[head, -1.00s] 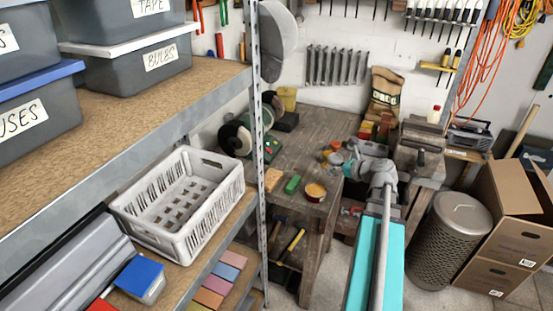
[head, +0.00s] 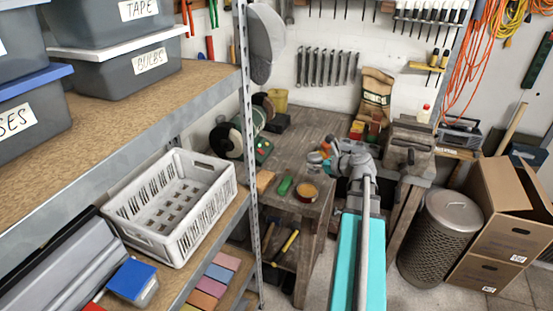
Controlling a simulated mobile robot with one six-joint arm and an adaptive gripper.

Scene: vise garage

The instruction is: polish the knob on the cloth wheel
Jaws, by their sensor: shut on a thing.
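The bench grinder (head: 250,128) stands at the left of the wooden workbench, beyond the shelf post. It carries a near wheel with a pale face (head: 235,140) and a far dark wheel (head: 264,104). I cannot tell for sure which one is the cloth wheel. My arm reaches over the bench from the lower right. My gripper (head: 336,158) is above the bench's front right part, shut, well to the right of the grinder and apart from it. The knob in its jaws is too small and too covered by the wrist to make out.
A vise (head: 408,140) is right of my arm. The shelf post (head: 248,170) stands left of the bench. Bare bench top (head: 288,150) lies between grinder and gripper.

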